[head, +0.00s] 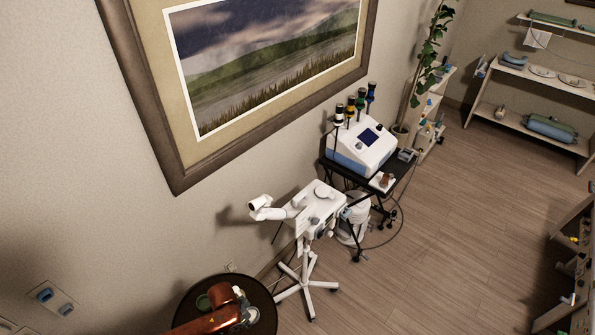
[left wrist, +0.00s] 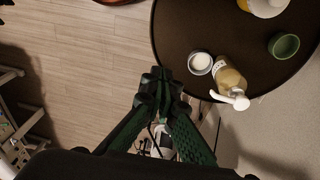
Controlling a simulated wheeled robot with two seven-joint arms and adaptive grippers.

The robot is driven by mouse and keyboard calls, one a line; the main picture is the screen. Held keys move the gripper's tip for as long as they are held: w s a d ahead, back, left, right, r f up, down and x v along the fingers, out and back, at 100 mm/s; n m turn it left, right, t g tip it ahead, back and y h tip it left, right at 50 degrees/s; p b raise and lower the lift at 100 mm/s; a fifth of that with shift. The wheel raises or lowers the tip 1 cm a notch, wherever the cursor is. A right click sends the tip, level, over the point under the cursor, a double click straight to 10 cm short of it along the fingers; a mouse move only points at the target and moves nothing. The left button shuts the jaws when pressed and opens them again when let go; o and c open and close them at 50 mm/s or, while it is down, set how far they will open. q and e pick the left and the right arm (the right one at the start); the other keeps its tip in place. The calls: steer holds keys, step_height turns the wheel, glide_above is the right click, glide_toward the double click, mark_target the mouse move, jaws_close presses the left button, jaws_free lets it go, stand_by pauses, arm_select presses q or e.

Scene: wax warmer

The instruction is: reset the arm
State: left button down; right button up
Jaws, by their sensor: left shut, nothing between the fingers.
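My left gripper (left wrist: 161,77) shows in the left wrist view as dark green linkages that converge in the middle. Its fingers are together with nothing between them. It is beside the edge of a dark round table (left wrist: 181,65), apart from the items on it. In the head view an orange-brown shape, which seems to be part of my left arm, comes in over the same table (head: 265,295) at the bottom; its fingertips cannot be made out there. My right gripper is in neither view.
The table holds a white-topped jar (left wrist: 200,63), a pump bottle (left wrist: 230,79) and a green cup (left wrist: 284,45). A white wheeled stand (head: 318,212) and a black cart (head: 398,170) with a machine (head: 357,145) stand along the wall.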

arm_select(q)
steer(key=s+d+r+n+t+h, duration=0.2)
steer(key=s+d+r, duration=0.2)
steer(key=r, duration=0.3)
steer(key=s+a+r+n+t+y, duration=0.1)
steer(key=s+a+r+n+y, duration=0.15)
steer(key=s+a, duration=0.55)
steer(key=s+a+r+n+y, duration=0.2)
steer(key=s+a+r+n, duration=0.15)
steer(key=a, duration=0.85)
steer(key=s+f+g+b, duration=0.2)
steer(key=f+b, duration=1.2)
steer(key=f, duration=3.1)
steer(key=s+f+b, duration=0.5)
steer(key=s+f, duration=0.5)
steer(key=f, duration=0.3)
steer(key=s+f+b, duration=0.5)
steer(key=s+f, duration=0.5)
steer(key=f, duration=0.4)
steer(key=shift+s+d+f+m+g, duration=0.15)
steer(key=shift+s+d+m+g, duration=0.1)
steer(key=shift+s+m+g, duration=0.05)
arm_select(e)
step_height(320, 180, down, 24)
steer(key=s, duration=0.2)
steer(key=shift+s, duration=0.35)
